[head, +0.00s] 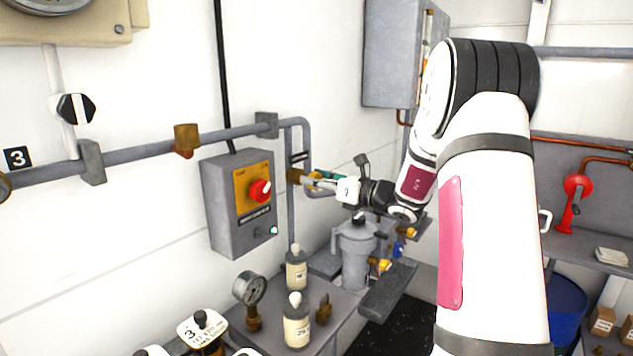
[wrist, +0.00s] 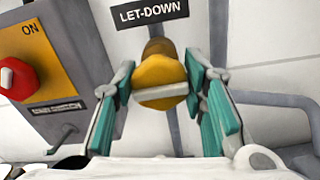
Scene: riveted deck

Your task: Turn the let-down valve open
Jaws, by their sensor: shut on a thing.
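The let-down valve (wrist: 160,72) is a round yellow knob with a flat grey bar across its face, under a black LET-DOWN label (wrist: 150,13) in the wrist view. The bar lies nearly level, across the upright pipe behind it. My gripper (wrist: 162,88) has one teal-padded finger on each side of the knob and is shut on it. In the head view the valve (head: 295,175) is a small brassy piece on the upright pipe, and my gripper (head: 318,181) reaches it from the right, partly hiding it.
A grey switch box (head: 240,205) with a red knob (head: 260,190) on a yellow plate is on the wall just left of the valve. Below stand a pressure gauge (head: 249,289), bottles (head: 297,322) and a grey canister (head: 356,255). A grey cabinet (head: 392,55) hangs above right.

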